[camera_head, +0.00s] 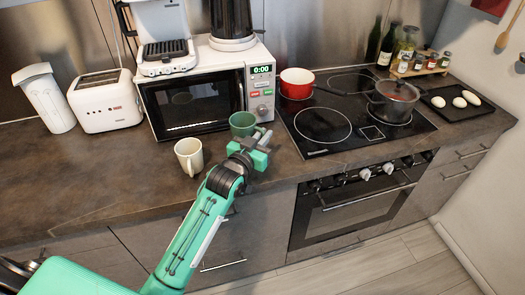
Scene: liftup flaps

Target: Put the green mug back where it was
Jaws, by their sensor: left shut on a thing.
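The green mug (242,121) is upright in front of the right part of the microwave, near the counter's middle. My left gripper (257,139) reaches in from the lower left and is shut on the green mug at its near right side. The gripper hides the lower part of the mug, so I cannot tell whether the mug rests on the counter or hangs just above it. My right gripper is not in view.
A cream mug (189,157) stands just left of my gripper. The microwave (190,104) stands close behind the green mug. The cooktop (322,124), with a red pot (297,84) and a lidded pot (393,101), is to the right. The counter's left front is clear.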

